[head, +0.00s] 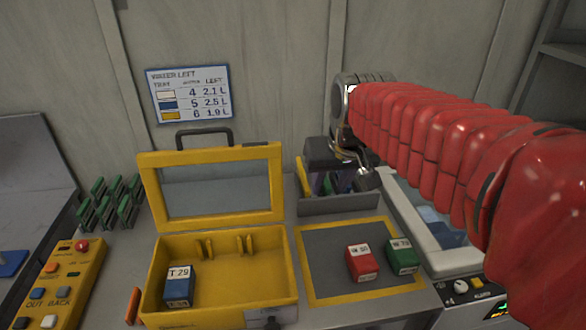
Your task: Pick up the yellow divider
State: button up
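A thin yellow upright piece, which looks like the yellow divider (304,177), stands at the left end of a grey rack (345,205) behind the mat. Its lower part is hidden by the rack's front wall. My gripper (362,175) hangs from the end of my red-sleeved arm, over the right part of the rack and to the right of the yellow piece. It is apart from that piece in the picture. Its fingers are small and partly hidden, so I cannot tell whether they are open. The open yellow case (220,318) has paired yellow slots on its inner back wall.
A blue block (179,290) sits in the case's left part. A red block (361,263) and a green block (402,256) stand on the yellow-edged grey mat (325,262). A pale bin (415,235) is at right, a yellow button panel (55,285) at left.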

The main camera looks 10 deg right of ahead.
jog(key=w+f, duration=0.2)
jog(key=w, duration=1.1)
send_near(303, 173)
notch_tip(303, 173, up, 2)
jog(key=shift+s+r+g, duration=0.25)
jog(key=shift+g, duration=0.15)
jog(key=shift+x, duration=4.25)
jog(key=shift+x, duration=2.65)
jog(key=shift+w, duration=0.1)
jog(key=shift+c, duration=0.7)
